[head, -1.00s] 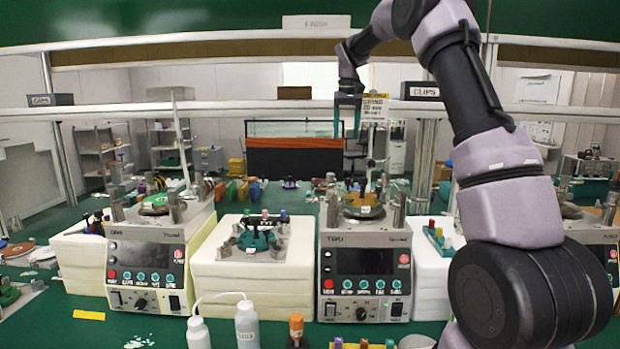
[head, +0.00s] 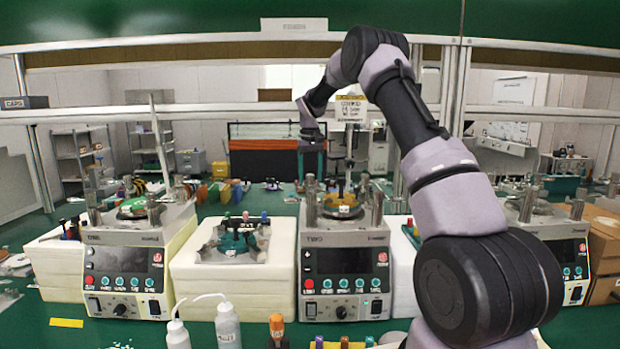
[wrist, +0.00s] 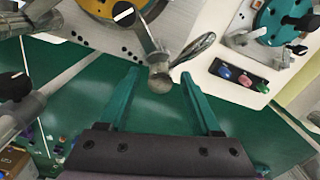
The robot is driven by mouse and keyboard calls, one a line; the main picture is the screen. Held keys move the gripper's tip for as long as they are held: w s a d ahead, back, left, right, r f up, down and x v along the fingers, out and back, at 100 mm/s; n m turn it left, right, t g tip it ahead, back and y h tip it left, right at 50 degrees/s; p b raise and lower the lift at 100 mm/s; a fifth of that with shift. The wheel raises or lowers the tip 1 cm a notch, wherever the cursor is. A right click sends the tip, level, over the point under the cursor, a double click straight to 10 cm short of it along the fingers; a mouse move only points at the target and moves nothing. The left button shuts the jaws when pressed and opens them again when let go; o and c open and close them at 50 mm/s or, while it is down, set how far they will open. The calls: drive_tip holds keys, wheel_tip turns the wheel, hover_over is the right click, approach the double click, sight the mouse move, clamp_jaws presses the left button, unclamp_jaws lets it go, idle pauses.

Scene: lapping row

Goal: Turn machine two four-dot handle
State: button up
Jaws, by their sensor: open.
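Machine two (head: 346,262), marked TWO, stands mid-picture in the head view, with a round plate (head: 342,211) and metal posts on top. In the wrist view its orange plate (wrist: 103,8) is at the top edge. A metal post (wrist: 160,76) and a silvery lever handle (wrist: 194,48) stand beside it. Small black dots mark the white top near the post, too small to count surely. My gripper (wrist: 158,82) has its two teal fingers apart, either side of the post in the picture; contact and depth are unclear. In the head view my gripper (head: 312,160) hangs behind machine two.
A white block (head: 235,285) with a fixture stands left of machine two. In the wrist view, a teal disc (wrist: 285,18) and a rack of coloured pegs (wrist: 238,76) lie at right. Machine one (head: 125,265) is further left. Bottles (head: 228,325) stand in front on green bench.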

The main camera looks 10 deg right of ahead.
drive_tip(key=shift+f, duration=0.4)
clamp_jaws()
idle(1.2)
